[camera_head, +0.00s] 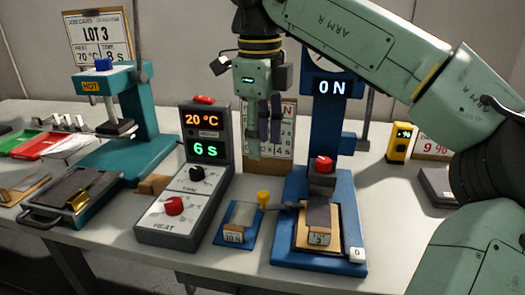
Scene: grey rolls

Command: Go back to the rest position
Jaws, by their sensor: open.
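My gripper (263,130) hangs fingers-down near the middle of the picture, in front of a clipboard (283,150) and left of the blue press column. Its fingers are apart and I see nothing held between them. My green arm comes in from the right and reaches across the top to the gripper. The fingers are above the table, behind the small blue stand, and appear to touch nothing.
A grey control box (185,180) showing 20 °C and 6 s stands left. A teal press (135,120), a small blue stand (240,215) and a yellow device (399,143) share the white table (400,215).

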